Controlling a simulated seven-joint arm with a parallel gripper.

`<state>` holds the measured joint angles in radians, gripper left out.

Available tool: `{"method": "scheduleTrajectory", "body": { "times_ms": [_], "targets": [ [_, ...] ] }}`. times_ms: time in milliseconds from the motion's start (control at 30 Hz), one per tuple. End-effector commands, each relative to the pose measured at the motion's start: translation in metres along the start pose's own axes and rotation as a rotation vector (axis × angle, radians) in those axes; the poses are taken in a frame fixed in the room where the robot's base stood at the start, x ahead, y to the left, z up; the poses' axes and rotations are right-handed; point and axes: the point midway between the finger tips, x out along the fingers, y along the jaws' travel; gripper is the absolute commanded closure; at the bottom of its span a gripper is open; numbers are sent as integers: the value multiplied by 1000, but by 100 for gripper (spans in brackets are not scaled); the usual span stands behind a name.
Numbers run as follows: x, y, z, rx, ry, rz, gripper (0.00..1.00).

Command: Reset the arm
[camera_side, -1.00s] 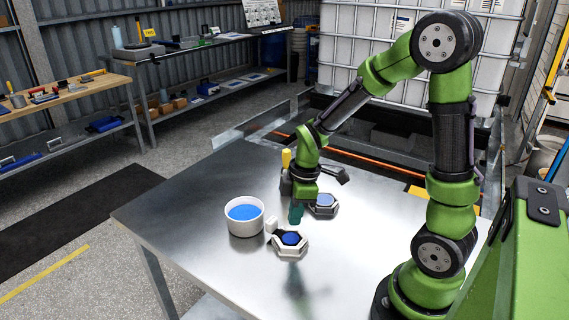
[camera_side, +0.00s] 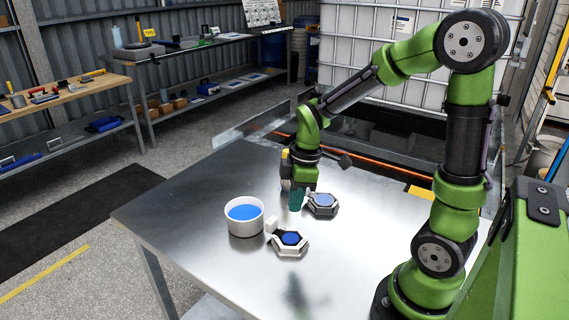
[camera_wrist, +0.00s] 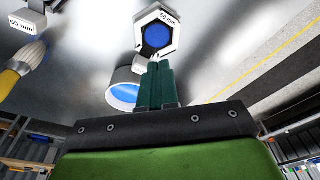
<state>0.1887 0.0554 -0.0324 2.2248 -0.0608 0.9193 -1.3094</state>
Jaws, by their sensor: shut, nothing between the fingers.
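My gripper (camera_side: 296,200) is above the metal table, behind the white hexagonal holder and left of the grey one in the side view. Its teal fingers are together with nothing between them, as the wrist view (camera_wrist: 157,82) also shows. The grey hexagonal holder (camera_side: 322,206) with a blue-grey centre stands close to my gripper. A white round tub (camera_side: 244,222) with blue inside stands to the left.
The metal table (camera_side: 190,215) has bare room at its left and front. A yellow-handled brush-like thing (camera_wrist: 22,66) and a 60 mm tag (camera_wrist: 19,24) show at the wrist view's left. Workbenches and a caged white tank (camera_side: 350,50) stand behind.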

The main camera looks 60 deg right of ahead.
Motion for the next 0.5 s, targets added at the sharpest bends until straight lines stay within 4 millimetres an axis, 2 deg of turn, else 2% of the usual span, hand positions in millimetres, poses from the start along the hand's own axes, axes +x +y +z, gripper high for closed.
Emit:
{"method": "scheduleTrajectory", "body": {
  "times_ms": [100,167,400,500],
  "targets": [
    [1,-5,2,199,1,-5,100],
    [-7,-12,2,340,22,7,100],
    [-67,-59,-9,893,247,51,100],
    [-89,-78,-11,1025,355,38,100]
  ]
}}
